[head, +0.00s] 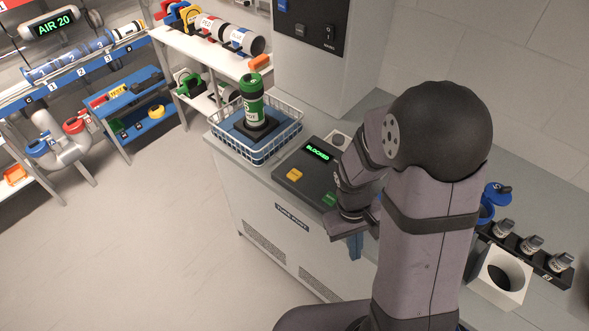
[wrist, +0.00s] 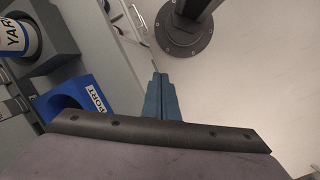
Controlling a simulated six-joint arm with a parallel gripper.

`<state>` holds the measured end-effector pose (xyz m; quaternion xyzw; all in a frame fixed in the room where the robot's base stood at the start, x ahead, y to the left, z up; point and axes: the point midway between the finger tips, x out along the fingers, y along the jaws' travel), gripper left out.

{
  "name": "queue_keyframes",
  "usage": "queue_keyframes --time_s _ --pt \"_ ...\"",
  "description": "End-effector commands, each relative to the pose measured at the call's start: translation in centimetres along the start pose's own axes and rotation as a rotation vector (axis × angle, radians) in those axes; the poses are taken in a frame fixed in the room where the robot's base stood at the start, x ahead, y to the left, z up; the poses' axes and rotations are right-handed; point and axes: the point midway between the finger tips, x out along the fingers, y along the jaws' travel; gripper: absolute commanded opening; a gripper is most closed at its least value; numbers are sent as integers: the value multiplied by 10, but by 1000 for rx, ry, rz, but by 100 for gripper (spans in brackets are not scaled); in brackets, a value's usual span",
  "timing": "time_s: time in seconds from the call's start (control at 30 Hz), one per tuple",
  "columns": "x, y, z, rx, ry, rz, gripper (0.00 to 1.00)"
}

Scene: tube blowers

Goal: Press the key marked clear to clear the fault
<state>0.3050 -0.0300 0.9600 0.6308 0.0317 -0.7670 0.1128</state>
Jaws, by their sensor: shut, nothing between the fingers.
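A dark key panel (head: 290,166) sits on the counter, with a lit green display (head: 318,151) that seems to read BLOCKED. An orange-yellow key (head: 294,174) is at its left and a green key (head: 329,198) at its lower right. The markings on the keys are too small to read, so I cannot tell which is clear. My gripper (head: 355,247) is shut and empty, its blue fingers pointing down just right of the panel near the counter's front edge. The fingers show together in the wrist view (wrist: 160,80). My wrist and arm hide the panel's right side.
A wire basket (head: 262,155) holding a green canister (head: 253,98) stands left of the panel. A white block (head: 500,278) and a rack of small vials (head: 530,248) are at the right. A blue PORT piece (wrist: 85,97) and YAR-labelled cup (wrist: 18,38) show in the wrist view.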

Motion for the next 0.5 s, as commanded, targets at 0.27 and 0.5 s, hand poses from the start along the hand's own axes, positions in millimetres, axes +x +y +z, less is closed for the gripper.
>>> queue_keyframes --time_s 0.27,0.5 --pt "-6 33 -121 -312 294 156 0" --pt "-53 25 -216 -574 604 244 0"
